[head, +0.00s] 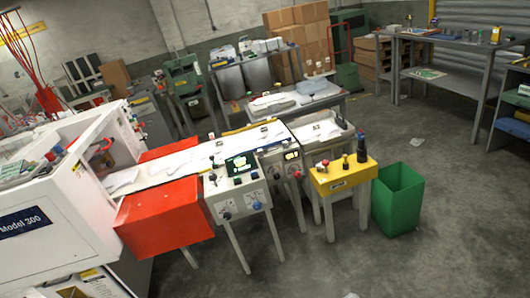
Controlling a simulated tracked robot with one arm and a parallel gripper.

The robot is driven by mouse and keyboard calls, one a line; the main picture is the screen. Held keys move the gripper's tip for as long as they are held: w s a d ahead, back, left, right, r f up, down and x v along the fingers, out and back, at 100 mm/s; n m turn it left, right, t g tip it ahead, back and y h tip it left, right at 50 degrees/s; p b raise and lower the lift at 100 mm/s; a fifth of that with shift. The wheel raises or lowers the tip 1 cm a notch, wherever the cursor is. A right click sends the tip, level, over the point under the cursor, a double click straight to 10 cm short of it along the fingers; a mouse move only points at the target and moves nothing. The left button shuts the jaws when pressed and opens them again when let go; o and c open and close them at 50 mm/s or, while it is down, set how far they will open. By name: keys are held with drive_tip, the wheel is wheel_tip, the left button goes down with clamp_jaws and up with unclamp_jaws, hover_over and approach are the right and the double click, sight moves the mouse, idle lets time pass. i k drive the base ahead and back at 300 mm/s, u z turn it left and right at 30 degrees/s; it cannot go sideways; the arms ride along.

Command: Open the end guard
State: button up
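A long machine runs from the white housing marked "Model 300" (35,225) at left to a yellow-topped stand (343,178) at its right end. Orange-red box-shaped guards sit on both sides of its white bed; the near one (165,215) is large and looks closed, the far one (168,149) is partly hidden behind the bed. I cannot tell for sure which part is the end guard. A grey control box (240,200) with knobs and a small screen joins the near guard. My gripper is not in view.
A green bin (398,198) stands on the floor right of the yellow stand. Grey workbenches (450,80) line the right side. Cartons (300,40) and drums stand at the back. The concrete floor in front of the machine is mostly clear, with a few scraps.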

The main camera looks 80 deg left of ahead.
sight(108, 163)
drive_tip(key=u, duration=3.45)
drive_tip(key=i, duration=1)
drive_tip(key=u, duration=0.15)
drive_tip(key=k, duration=0.4)
drive_tip(key=z, duration=0.5)
drive_tip(key=i, duration=1.25)
drive_tip(key=u, duration=0.4)
